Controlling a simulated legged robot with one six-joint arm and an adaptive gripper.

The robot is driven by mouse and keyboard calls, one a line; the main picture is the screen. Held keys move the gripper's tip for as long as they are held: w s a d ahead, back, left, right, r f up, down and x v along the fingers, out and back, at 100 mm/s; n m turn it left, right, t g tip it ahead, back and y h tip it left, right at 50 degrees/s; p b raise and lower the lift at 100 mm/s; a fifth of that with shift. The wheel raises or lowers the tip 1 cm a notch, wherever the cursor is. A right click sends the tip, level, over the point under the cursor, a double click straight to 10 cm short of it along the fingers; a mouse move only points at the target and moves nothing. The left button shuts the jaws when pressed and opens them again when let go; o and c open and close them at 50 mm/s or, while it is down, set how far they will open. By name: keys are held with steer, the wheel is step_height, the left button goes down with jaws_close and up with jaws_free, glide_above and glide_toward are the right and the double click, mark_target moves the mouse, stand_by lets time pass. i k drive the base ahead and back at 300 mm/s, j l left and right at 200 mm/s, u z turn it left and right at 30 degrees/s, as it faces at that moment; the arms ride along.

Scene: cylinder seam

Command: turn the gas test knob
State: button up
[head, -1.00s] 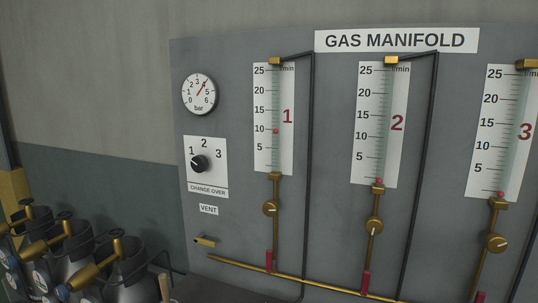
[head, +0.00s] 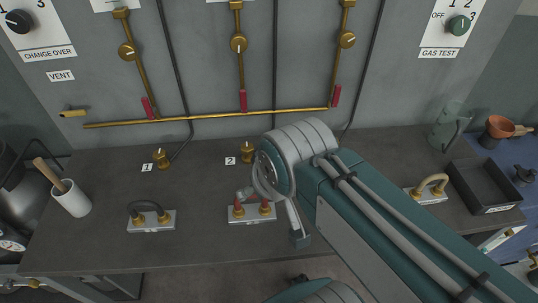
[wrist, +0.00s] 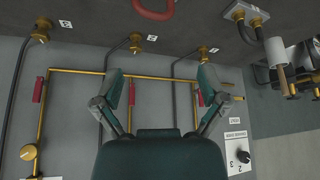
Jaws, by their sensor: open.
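The pointer's exact setting is too small to tell. In the wrist view, which is upside down, my gripper (wrist: 162,84) has its two fingers spread wide with nothing between them. It faces the manifold panel and brass pipes. The gas test knob does not show in the wrist view. In the head view my arm crosses the bench from the lower right, well left of and below the knob.
The black change over knob (head: 19,21) is at the top left. Brass pipe (head: 210,117) with red-handled valves runs along the panel. The bench holds hose connectors (head: 151,218), a white cup (head: 71,198), a black tray (head: 485,186) and a glass jug (head: 449,127).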

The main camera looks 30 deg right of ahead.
mark_target(459, 25)
steer(key=k, duration=0.3)
steer(key=k+z, duration=0.15)
steer(key=z, duration=1.6)
